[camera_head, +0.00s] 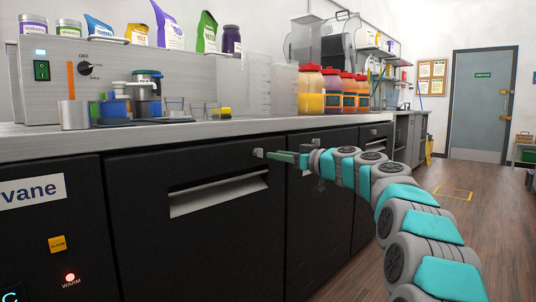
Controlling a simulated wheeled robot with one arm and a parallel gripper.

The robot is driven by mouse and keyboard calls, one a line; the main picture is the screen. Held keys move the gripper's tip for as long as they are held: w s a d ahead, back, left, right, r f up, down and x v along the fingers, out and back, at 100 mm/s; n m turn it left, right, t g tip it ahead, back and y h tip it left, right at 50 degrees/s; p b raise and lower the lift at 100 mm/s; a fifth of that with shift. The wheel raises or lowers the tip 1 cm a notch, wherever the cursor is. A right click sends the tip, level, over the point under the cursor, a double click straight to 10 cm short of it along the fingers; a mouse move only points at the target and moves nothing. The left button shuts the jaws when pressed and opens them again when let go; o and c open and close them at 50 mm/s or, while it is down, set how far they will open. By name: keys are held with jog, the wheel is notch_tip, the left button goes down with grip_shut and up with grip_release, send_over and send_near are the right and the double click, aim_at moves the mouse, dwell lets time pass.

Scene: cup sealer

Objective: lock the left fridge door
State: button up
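The left fridge door (225,248) is a black front under the counter and looks closed. It has a wide silver recessed handle (220,192). A small silver lock (257,152) sits near its top right corner. My gripper (270,154) reaches in from the right on my grey and teal arm, with its narrow green end pointing left. Its tip is right beside the lock; I cannot tell whether it touches. The fingers are seen edge-on and overlap, so their opening is hidden. The lock's position, locked or unlocked, is too small to read.
A second dark door (325,226) is to the right, partly behind my arm, with another small lock (373,132) farther along. The counter (150,136) above holds a grey machine, cups and red-lidded jars (311,90).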

aim_at(259, 152)
jog(key=p+x, duration=0.1)
jog(key=x, duration=0.5)
jog(key=shift+w+a+p, duration=0.15)
jog(key=shift+a+p, duration=0.1)
jog(key=shift+p, duration=0.05)
grip_shut()
dwell(0.4)
